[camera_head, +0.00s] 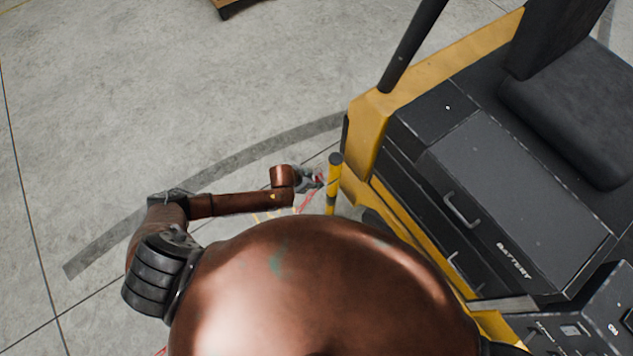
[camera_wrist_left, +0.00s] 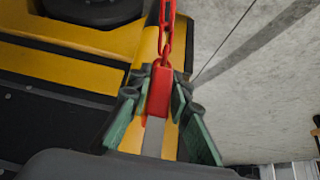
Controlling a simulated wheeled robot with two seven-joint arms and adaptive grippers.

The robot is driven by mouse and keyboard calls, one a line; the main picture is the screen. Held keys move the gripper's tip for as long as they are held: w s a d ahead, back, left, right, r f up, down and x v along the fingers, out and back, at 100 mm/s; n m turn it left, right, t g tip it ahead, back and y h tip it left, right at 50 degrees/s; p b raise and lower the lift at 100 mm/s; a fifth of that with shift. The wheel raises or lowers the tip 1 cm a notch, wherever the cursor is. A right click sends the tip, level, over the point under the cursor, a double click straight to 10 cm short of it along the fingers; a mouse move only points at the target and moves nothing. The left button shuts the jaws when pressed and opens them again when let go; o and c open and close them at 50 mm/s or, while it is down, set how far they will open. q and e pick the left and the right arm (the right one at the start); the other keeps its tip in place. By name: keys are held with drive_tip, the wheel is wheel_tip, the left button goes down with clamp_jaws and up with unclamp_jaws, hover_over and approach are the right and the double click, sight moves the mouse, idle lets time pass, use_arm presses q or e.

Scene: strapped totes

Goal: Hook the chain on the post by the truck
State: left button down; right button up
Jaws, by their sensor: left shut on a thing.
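The truck (camera_head: 368,118) is yellow and black and fills the right of the head view. The post (camera_head: 334,185), yellow with black bands, stands beside the truck's near left corner. My left gripper (camera_head: 318,179) is at the post's left side, close to its upper part; whether they touch I cannot tell. In the left wrist view this gripper (camera_wrist_left: 160,105) is shut on the red end piece of the chain (camera_wrist_left: 159,90), and red links run up from it. A piece of red chain (camera_head: 306,201) also shows below the gripper. My right gripper is not in view.
Open grey concrete floor (camera_head: 150,100) with a dark curved stripe lies left of the truck. A wooden thing (camera_head: 232,6) is at the top edge. The truck's seat (camera_head: 575,125) and battery box (camera_head: 500,200) are at the right.

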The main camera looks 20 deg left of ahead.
use_arm(q)
drive_tip(key=c, duration=1.7)
unclamp_jaws()
